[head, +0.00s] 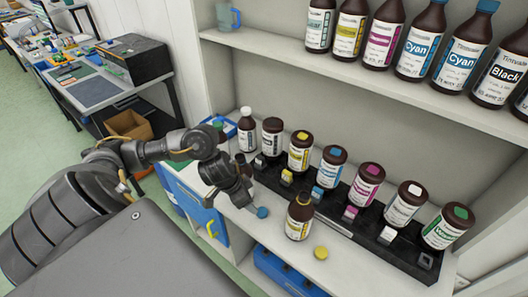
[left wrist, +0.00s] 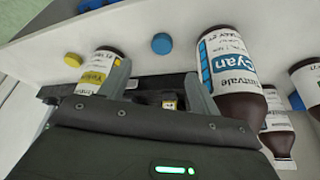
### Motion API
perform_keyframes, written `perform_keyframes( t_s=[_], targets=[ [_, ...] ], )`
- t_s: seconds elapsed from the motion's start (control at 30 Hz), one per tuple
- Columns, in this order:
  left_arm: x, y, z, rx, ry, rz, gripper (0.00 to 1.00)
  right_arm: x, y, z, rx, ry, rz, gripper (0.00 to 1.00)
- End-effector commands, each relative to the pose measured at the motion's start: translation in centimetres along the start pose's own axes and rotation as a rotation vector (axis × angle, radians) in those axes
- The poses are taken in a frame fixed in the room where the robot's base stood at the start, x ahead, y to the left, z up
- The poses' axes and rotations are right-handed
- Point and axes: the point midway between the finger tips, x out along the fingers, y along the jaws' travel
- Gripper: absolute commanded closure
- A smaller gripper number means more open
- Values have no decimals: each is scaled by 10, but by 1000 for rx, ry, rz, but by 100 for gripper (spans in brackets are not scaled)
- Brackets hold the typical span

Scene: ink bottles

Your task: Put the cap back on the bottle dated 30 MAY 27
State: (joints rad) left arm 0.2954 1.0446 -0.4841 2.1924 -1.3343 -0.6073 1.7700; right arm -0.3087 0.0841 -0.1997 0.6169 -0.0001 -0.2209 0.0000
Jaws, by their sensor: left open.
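The left wrist view shows the yellow cap (left wrist: 73,60), the blue cap (left wrist: 162,44) and a Cyan bottle (left wrist: 232,72). I cannot read a full date on any label. My left gripper (head: 242,196) is open and empty, close to the blue cap.
A black rack (head: 395,243) holds several bottles, with coloured blocks before them. A white-capped bottle (head: 246,130) stands left of it. More bottles line the upper shelf (head: 300,65). A blue crate (head: 285,272) is below the shelf's front edge.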

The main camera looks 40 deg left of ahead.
Motion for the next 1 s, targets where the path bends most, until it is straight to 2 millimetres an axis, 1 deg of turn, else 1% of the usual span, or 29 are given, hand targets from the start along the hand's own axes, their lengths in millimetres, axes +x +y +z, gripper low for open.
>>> perform_keyframes(
  t_s=[0.07, 0.17, 0.3, 0.4, 0.57, 0.83, 0.93, 1.0],
  targets=[
    [4, 0, 1, -2, 0, 0, 37, 1, -1, 4, 0, -6, -1, 64],
    [17, 1, 1, -4, -1, 3, 37, 5, -2, 3, 0, -4, -3, 64],
    [40, 1, 1, -2, -2, 3, 37, 10, -4, -6, 2, 8, -5, 64],
    [51, 1, -1, -1, 0, 3, 37, 13, -5, -14, 3, 20, -5, 64],
    [57, 0, -1, 3, 0, 1, 37, 13, -5, -17, 3, 24, -5, 64],
    [58, 1, -2, 3, 0, 2, 37, 13, -5, -9, 2, 14, -5, 64],
    [67, 1, -2, 0, 0, 4, 37, 14, -3, -8, 2, 12, -4, 64],
    [78, 0, -2, -1, -1, 4, 37, 16, -2, -7, 1, 12, -2, 64]
  ],
)
